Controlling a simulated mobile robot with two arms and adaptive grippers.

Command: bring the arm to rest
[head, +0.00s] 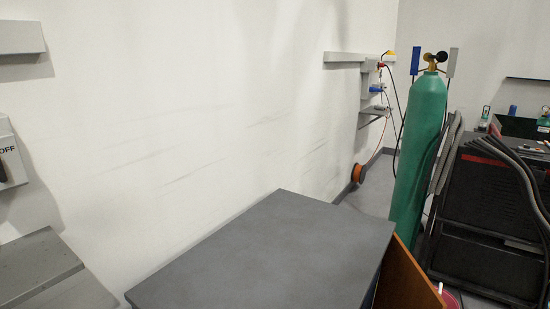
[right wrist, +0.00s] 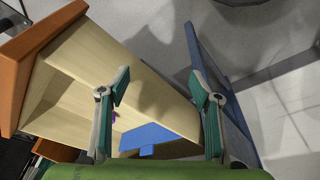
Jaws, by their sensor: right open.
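My right gripper (right wrist: 160,84) shows in the right wrist view, its two teal-and-grey fingers spread wide apart. Nothing is between the fingertips. Beyond them is a pale wooden drawer or cabinet part (right wrist: 152,90) with an orange-brown front, and a blue panel (right wrist: 150,135) shows low between the fingers. I cannot tell how far these are from the fingers. A green surface (right wrist: 160,172) fills the bottom edge; I cannot tell what it is. Neither gripper shows in the head view, and my left gripper is in no view.
A bare grey tabletop (head: 270,255) lies ahead in the head view, with a brown board (head: 408,275) at its right side. A tall green gas cylinder (head: 418,150) and a dark cart (head: 485,205) with hoses stand at right. A switch box (head: 8,155) is on the left wall.

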